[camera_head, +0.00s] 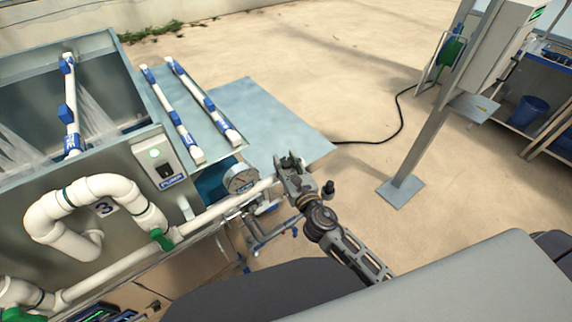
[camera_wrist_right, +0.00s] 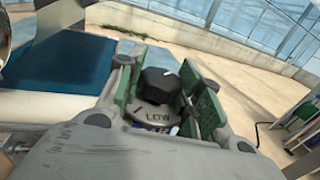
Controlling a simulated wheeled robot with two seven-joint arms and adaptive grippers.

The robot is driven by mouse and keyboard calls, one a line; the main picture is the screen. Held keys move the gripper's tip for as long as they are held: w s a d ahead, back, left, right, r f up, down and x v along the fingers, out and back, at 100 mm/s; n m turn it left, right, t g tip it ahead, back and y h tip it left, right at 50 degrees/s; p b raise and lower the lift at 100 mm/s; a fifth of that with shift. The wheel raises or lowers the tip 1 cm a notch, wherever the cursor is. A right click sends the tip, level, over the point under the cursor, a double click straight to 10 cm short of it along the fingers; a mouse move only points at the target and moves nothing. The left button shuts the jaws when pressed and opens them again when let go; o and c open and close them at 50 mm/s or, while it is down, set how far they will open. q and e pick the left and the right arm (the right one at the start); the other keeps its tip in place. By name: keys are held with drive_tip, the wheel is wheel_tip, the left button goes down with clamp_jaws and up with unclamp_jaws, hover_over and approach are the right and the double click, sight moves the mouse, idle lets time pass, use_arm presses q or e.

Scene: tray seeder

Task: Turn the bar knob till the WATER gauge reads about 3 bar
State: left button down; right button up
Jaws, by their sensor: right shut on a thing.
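The black bar knob (camera_wrist_right: 160,85) sits between the green-padded fingers of my right gripper (camera_wrist_right: 164,90) in the right wrist view. The knob has a white mark on its top and stands over a pale dial plate (camera_wrist_right: 157,116) reading "LOW". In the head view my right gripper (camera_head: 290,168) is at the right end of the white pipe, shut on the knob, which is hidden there. The round white gauge (camera_head: 240,180) is just left of the gripper. Its needle and reading are too small to tell. My left gripper is not in view.
A white pipe (camera_head: 215,211) with a green valve handle (camera_head: 161,238) runs left from the gripper. A pump switch box (camera_head: 153,157) is on the metal tank. A grey post (camera_head: 425,115) stands at right on open floor. A black hose (camera_head: 400,122) lies behind.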

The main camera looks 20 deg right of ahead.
sight(286, 161)
drive_tip(key=shift+r+m+g+h+b, duration=0.15)
drive_tip(key=shift+m+h+b, duration=0.1)
drive_tip(key=shift+m+h, duration=1.1)
drive_tip(key=shift+m+g+h+b, duration=0.2)
drive_tip(key=shift+m+h, duration=0.55)
drive_tip(key=shift+h, duration=1.1)
drive_tip(key=shift+m+h, duration=0.3)
drive_tip(key=shift+h, duration=0.2)
drive_tip(key=o, duration=1)
drive_tip(key=shift+o, duration=0.2)
drive_tip(key=shift+r, duration=4.95)
